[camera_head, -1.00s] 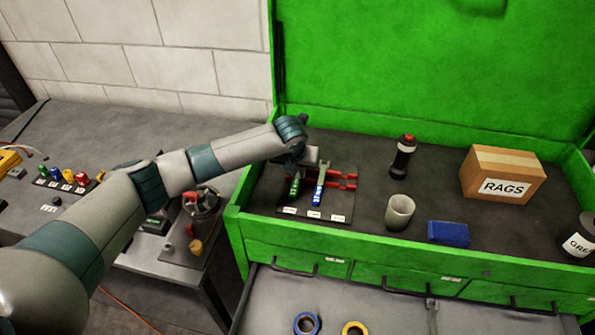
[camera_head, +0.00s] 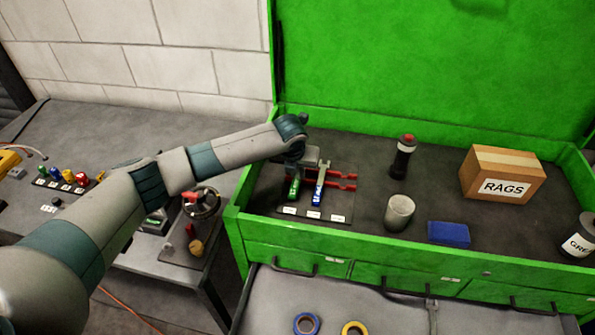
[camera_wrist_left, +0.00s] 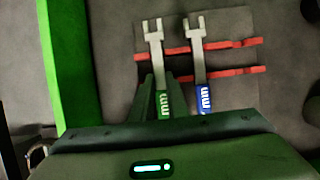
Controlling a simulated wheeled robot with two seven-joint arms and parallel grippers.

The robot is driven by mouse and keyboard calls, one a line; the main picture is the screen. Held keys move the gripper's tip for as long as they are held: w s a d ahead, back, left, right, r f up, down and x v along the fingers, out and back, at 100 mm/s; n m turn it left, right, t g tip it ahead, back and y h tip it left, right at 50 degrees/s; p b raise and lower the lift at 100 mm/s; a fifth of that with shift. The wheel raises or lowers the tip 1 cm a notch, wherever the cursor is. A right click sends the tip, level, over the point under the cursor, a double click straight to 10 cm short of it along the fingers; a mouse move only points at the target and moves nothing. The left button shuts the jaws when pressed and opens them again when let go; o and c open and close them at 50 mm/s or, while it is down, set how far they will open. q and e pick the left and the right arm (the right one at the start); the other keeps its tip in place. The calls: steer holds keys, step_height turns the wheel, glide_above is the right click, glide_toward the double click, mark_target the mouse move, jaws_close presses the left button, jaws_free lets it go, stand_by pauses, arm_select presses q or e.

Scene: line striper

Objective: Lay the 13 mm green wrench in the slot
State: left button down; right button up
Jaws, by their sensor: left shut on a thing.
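The green wrench (camera_head: 293,188) has a grey open-ended head and a green handle marked "mm"; its size number cannot be read. My left gripper (camera_wrist_left: 160,96) is shut on its handle, and the wrench also shows in the left wrist view (camera_wrist_left: 163,104). It lies across the red rails of a dark rack board (camera_head: 340,208), left of the blue wrench (camera_head: 317,190). The blue wrench, also in the wrist view (camera_wrist_left: 203,98), lies nearly parallel. In the head view my wrist hides the green wrench's head; whether it rests fully on the rails cannot be told. My right gripper is not in view.
The red rails (camera_wrist_left: 238,72) have free room right of the blue wrench. The green chest wall (camera_wrist_left: 66,70) runs close on the left.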

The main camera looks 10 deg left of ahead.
arm_select(q)
steer(key=shift+s+f, duration=0.1)
steer(key=shift+s, duration=0.05)
steer(key=shift+r, duration=0.3)
steer(key=c, duration=1.3)
jaws_free()
steer(key=shift+c, duration=0.2)
steer(key=shift+r, duration=0.25)
steer(key=shift+v, duration=3.3)
